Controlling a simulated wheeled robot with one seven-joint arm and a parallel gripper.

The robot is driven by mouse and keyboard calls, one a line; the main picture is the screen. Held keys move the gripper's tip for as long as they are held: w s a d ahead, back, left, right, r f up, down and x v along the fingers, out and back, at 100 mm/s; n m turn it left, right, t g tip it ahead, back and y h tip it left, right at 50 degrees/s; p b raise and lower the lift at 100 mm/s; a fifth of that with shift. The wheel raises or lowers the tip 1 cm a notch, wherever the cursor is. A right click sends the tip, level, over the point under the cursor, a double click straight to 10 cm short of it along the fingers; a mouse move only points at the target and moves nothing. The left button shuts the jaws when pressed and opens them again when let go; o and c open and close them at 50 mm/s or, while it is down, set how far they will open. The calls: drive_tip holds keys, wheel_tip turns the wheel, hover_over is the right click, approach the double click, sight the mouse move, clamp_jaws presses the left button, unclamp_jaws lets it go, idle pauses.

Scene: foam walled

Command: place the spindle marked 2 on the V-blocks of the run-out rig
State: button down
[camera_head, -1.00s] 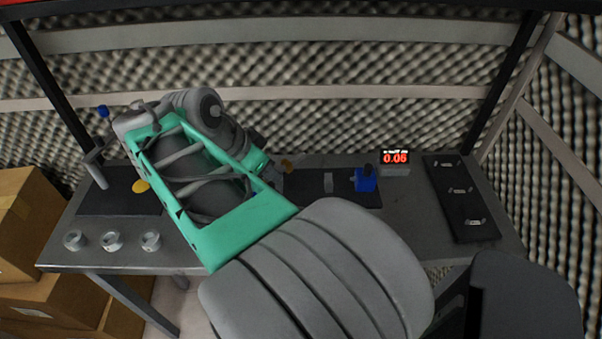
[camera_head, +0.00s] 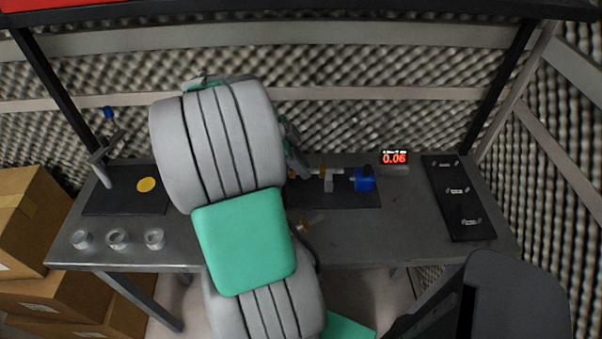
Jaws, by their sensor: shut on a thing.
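The run-out rig stands on a dark mat (camera_head: 352,199) at the middle back of the bench. A grey V-block (camera_head: 329,185) and a blue gauge unit (camera_head: 365,181) show on it. A spindle (camera_head: 337,171), a pale shaft with a tan collar, lies roughly level at the V-block's top, its right end near the blue unit. I cannot tell whether it rests on the block, and its mark is unreadable. My gripper (camera_head: 299,163) is shut on it at the left, mostly hidden behind my arm. The rig's left part is hidden too.
A red display (camera_head: 395,158) reads 0.06. A black board (camera_head: 453,218) with small silver pieces lies right. A small tan-ended piece (camera_head: 313,221) shows beside my arm. Bench right of centre is clear.

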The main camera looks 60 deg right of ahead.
drive_tip(key=shift+w+d+f, duration=0.15)
drive_tip(key=shift+d+f, duration=0.1)
drive_tip(key=shift+f, duration=0.1)
drive_tip(key=shift+w+d+f, duration=0.1)
drive_tip(key=shift+d+f, duration=0.05)
drive_tip(key=shift+f, duration=0.8)
drive_tip(key=shift+w+d+f, duration=0.1)
drive_tip(key=shift+f, duration=0.8)
drive_tip(key=shift+f, duration=0.2)
drive_tip(key=c, duration=1.4)
unclamp_jaws()
drive_tip(key=shift+r, duration=0.1)
